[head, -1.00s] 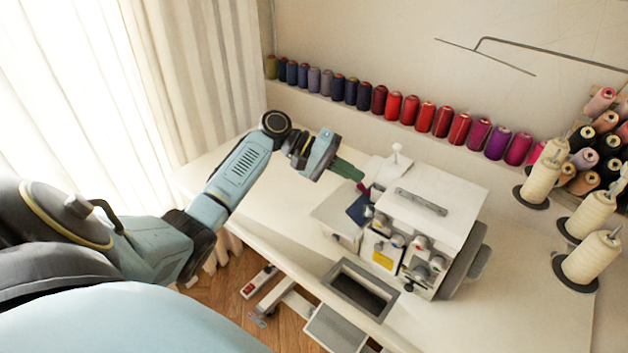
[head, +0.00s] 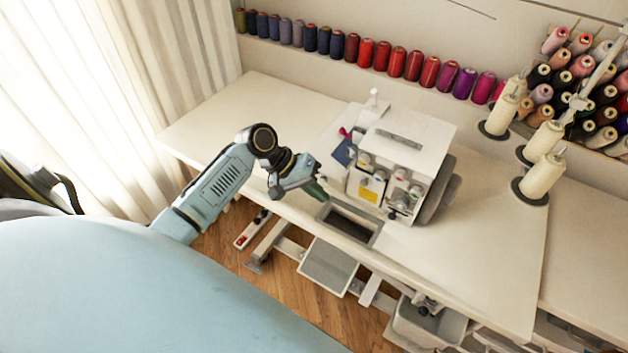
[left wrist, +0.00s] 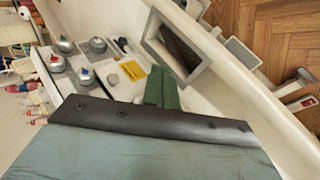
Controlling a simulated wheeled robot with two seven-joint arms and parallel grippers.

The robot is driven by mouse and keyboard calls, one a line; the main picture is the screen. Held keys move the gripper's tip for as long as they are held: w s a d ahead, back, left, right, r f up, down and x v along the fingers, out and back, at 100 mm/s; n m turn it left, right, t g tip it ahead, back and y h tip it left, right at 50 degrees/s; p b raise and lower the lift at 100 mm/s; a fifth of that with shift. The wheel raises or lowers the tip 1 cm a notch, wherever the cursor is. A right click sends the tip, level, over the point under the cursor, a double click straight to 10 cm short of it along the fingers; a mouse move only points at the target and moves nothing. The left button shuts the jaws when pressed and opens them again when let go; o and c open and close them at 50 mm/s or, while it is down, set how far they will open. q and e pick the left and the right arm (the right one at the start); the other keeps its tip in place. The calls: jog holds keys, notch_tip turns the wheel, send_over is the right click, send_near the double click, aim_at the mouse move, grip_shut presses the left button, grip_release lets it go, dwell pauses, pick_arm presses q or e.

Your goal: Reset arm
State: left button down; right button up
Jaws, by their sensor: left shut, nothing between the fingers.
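My left gripper (head: 318,190) is in the head view, at the front edge of the table, just left of the white sewing machine (head: 405,150). Its green fingers are shut with nothing between them. In the left wrist view the green fingertips (left wrist: 162,92) show beyond the dark edge of my gripper body, with the machine's dials and yellow label behind them. I cannot tell from these views whether the fingers touch the machine. My right gripper is not in view.
The white table (head: 470,260) has a rectangular opening with a grey frame (head: 350,225) in front of the machine. Cream thread cones (head: 543,175) stand at the right. A row of coloured spools (head: 383,56) lines the wall. The table's left part is clear.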

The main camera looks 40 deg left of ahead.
pick_arm(q)
jog(key=shift+s+d+f, duration=0.15)
jog(key=shift+s+f, duration=0.3)
jog(key=shift+s, duration=0.05)
